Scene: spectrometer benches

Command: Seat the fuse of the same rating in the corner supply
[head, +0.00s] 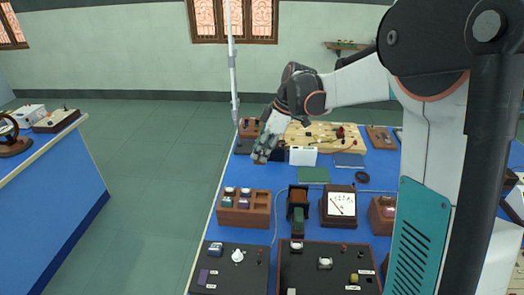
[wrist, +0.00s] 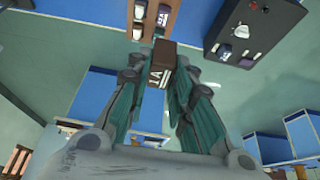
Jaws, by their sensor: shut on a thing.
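My gripper (head: 266,150) is above the far left part of the blue bench in the head view. In the head view I cannot make out the held block. A brown rack (head: 262,222) holds several pieces with light tops; it also shows in the wrist view (wrist: 184,25). A dark panel box (head: 222,284) with a white knob stands at the front left corner, perhaps the corner supply.
A second dark panel (head: 300,275) stands beside it. A brown stand (head: 298,194) and a dial meter (head: 341,205) stand right of the rack. A white box (head: 303,156) and a wooden board (head: 325,132) are farther back. Another blue bench (head: 40,185) is left, across open floor.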

